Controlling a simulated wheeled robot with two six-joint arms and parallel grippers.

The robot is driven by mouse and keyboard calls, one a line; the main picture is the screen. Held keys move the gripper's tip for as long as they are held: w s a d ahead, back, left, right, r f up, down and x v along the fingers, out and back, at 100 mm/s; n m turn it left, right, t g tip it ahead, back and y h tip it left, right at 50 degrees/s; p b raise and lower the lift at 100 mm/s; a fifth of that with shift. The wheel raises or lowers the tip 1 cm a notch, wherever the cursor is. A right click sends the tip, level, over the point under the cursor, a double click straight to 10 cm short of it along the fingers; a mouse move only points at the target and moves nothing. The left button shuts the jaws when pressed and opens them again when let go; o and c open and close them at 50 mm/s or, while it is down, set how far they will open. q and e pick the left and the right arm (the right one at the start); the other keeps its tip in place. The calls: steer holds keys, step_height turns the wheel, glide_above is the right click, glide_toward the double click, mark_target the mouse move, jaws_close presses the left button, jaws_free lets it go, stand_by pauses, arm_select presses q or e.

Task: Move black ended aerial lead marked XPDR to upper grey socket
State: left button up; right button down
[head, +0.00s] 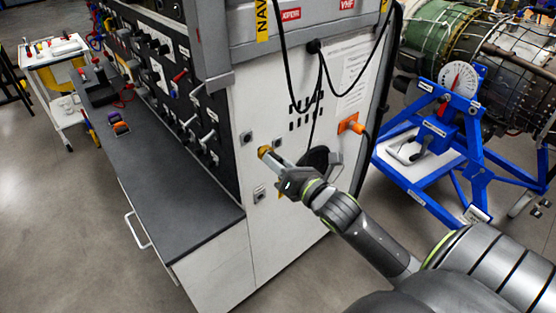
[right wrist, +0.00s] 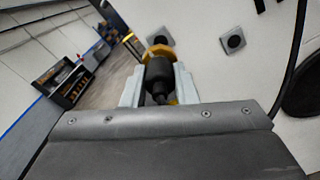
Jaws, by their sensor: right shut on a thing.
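My right gripper (head: 274,160) is shut at the side panel of the white cabinet. In the right wrist view, its pale jaws hold a black lead end (right wrist: 158,78), with a yellow-orange collar (right wrist: 157,51) just beyond it. In the head view the yellow-orange part (head: 264,152) shows at the fingertips, close to the panel. Grey square sockets sit on the panel: an upper left one (head: 246,138), an upper right one (head: 277,143) and a lower one (head: 259,194). I cannot tell whether the lead end touches a socket. A red XPDR label (head: 290,14) is above. My left gripper is not in view.
Black cables (head: 321,90) hang down the panel. An orange connector (head: 350,125) and a dark round thing (head: 316,157) are right of the gripper. A dark worktop (head: 175,195) juts out left. A blue turbine stand (head: 440,130) stands right. Floor is clear at front left.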

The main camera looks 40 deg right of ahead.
mark_target(261, 149)
steer(key=shift+w+f+b, duration=0.1)
steer(key=shift+w+b, duration=0.3)
steer(key=shift+w, duration=0.9)
steer(key=shift+w+a+b, duration=0.15)
steer(key=shift+w+b, duration=0.25)
steer(key=shift+w, duration=0.7)
steer(key=shift+w+b, duration=0.3)
steer(key=shift+b, duration=0.4)
steer(key=shift+w, duration=0.3)
steer(key=shift+w+a+b, duration=0.1)
steer(key=shift+b, duration=0.25)
steer(key=shift+w, duration=0.25)
